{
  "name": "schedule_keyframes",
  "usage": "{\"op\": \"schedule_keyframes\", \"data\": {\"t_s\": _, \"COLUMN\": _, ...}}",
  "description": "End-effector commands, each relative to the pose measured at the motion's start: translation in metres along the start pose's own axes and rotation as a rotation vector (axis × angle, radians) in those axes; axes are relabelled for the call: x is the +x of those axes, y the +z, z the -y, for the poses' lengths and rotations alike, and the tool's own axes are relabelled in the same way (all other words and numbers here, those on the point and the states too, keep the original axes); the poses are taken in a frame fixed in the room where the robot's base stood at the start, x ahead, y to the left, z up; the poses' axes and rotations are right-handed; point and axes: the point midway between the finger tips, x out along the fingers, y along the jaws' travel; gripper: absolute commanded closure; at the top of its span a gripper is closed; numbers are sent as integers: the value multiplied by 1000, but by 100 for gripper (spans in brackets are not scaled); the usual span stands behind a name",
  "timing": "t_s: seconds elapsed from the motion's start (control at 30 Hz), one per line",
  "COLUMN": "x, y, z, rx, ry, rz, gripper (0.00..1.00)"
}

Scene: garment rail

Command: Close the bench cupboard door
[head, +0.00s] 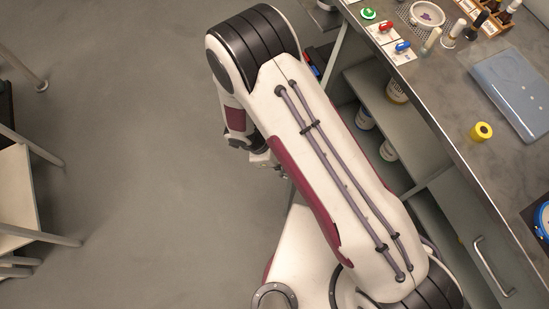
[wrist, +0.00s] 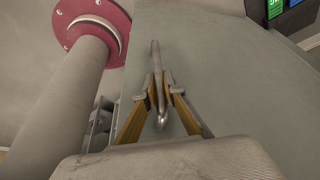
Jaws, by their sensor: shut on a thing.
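In the wrist view, the cupboard door (wrist: 215,75) is a flat grey-green panel with a slim metal bar handle (wrist: 155,52). My gripper (wrist: 160,90) has its two tan fingers closed around the handle, one on each side. In the head view my arm covers most of the area in front of the bench, and the held door is largely hidden. The cupboard (head: 404,128) shows an open front, with shelves and several jars inside.
The bench top (head: 463,98) holds small bottles, a yellow roll (head: 481,131) and a blue-grey case (head: 512,90). Another bench front has a bar handle (head: 492,266). A pale stool or table (head: 18,190) stands at far left. The floor between is clear.

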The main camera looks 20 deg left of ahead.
Motion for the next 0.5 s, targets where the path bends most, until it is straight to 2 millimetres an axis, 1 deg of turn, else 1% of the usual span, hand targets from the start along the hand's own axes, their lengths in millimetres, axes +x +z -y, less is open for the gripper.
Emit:
{"op": "schedule_keyframes", "data": {"t_s": 0.1, "x": -1, "y": -4, "z": 1, "rx": 0, "ry": -5, "rz": 4, "gripper": 100}}
{"op": "schedule_keyframes", "data": {"t_s": 0.4, "x": -2, "y": -4, "z": 0, "rx": -1, "ry": -5, "rz": 2, "gripper": 100}}
{"op": "schedule_keyframes", "data": {"t_s": 0.43, "x": -2, "y": -4, "z": -1, "rx": -2, "ry": -4, "rz": 1, "gripper": 84}}
{"op": "schedule_keyframes", "data": {"t_s": 0.5, "x": -2, "y": -4, "z": -1, "rx": -2, "ry": -4, "rz": 1, "gripper": 84}}
